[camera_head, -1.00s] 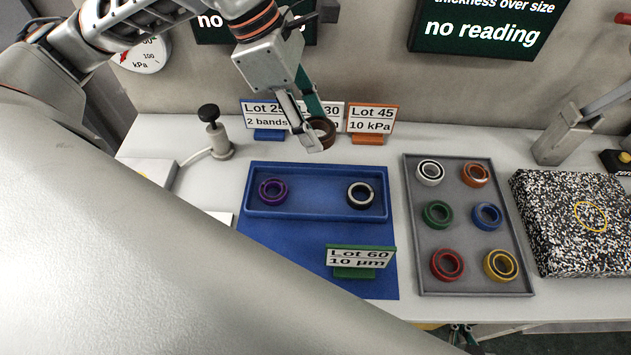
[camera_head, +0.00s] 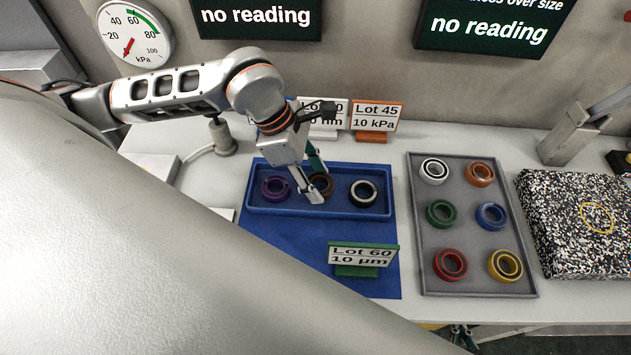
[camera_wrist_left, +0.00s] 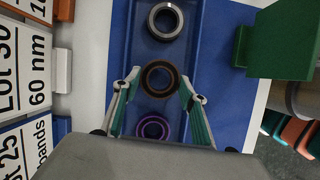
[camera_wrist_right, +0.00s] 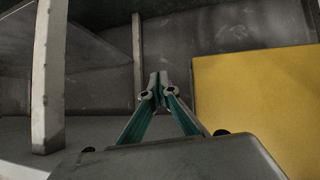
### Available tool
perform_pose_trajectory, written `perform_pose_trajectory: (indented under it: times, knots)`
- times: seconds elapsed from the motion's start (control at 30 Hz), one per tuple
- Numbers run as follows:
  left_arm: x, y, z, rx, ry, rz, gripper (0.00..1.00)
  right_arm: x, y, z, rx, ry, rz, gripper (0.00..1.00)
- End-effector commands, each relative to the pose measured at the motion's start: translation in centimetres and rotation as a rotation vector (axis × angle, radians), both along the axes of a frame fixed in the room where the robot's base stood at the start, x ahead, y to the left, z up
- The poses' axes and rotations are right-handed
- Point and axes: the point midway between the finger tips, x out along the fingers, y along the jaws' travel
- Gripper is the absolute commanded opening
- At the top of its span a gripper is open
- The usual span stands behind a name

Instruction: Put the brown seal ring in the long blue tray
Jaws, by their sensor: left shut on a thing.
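The brown seal ring (camera_head: 323,181) is between the fingers of my left gripper (camera_head: 316,186), low in the long blue tray (camera_head: 335,208). My left gripper is shut on it; the left wrist view shows the ring (camera_wrist_left: 160,79) with a fingertip on either side. It lies between a purple ring (camera_head: 276,188) and a black-and-white ring (camera_head: 363,193). Whether it touches the tray floor I cannot tell. My right gripper (camera_wrist_right: 158,88) is shut and empty, away from the tray.
A grey tray (camera_head: 461,236) with several coloured rings stands to the right, beside a speckled block (camera_head: 570,225). A green Lot 60 sign (camera_head: 362,257) stands in front of the blue tray. Lot signs (camera_head: 376,118) and a black-knobbed valve (camera_head: 221,136) stand behind.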

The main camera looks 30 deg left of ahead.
Motion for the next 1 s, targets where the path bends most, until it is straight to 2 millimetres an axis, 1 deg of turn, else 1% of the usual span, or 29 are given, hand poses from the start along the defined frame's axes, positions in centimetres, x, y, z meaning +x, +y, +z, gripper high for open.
perform_pose_trajectory:
  times: [0.03, 0.1, 0.33, 0.47, 0.5, 0.53, 0.87, 0.93, 1.0]
  knots:
    - [-0.1, 0.0, -0.9, 0.001, 0.004, 0.001, 0.2, 0.0, 0.0, -0.1, 0.0, 0.0, 0.0, 0.0]
    - [-0.1, 0.0, -1.6, 0.001, 0.004, 0.0, 0.2, 0.0, 0.0, -0.1, 0.0, 0.001, -0.001, 0.0]
    - [0.0, 0.0, -1.7, 0.0, 0.0, -0.001, 0.2, 0.0, 0.1, -0.1, 0.002, 0.0, -0.001, 0.0]
    - [0.0, 0.0, -2.1, 0.001, 0.001, 0.0, 0.2, -0.1, 0.1, -0.4, 0.001, 0.003, -0.001, 0.0]
    - [-0.1, 0.0, -2.1, 0.001, 0.001, 0.0, 0.44, -0.1, 0.1, -0.5, 0.002, 0.003, -0.001, 0.0]
    - [0.0, 0.0, -2.0, 0.001, 0.001, 0.0, 0.49, -0.1, 0.1, -0.4, 0.002, 0.003, -0.001, 0.0]
    - [0.0, 0.0, -1.9, 0.001, 0.0, 0.0, 0.49, 0.0, 0.1, -0.3, 0.001, 0.001, -0.001, 0.0]
    - [0.0, 0.0, -1.5, 0.0, -0.001, 0.0, 0.49, 0.0, 0.1, 0.1, 0.002, -0.001, -0.001, 0.0]
    - [0.0, 0.4, -1.0, 0.002, -0.003, 0.001, 0.49, 0.0, 0.1, 0.0, 0.002, -0.001, -0.001, 0.0]
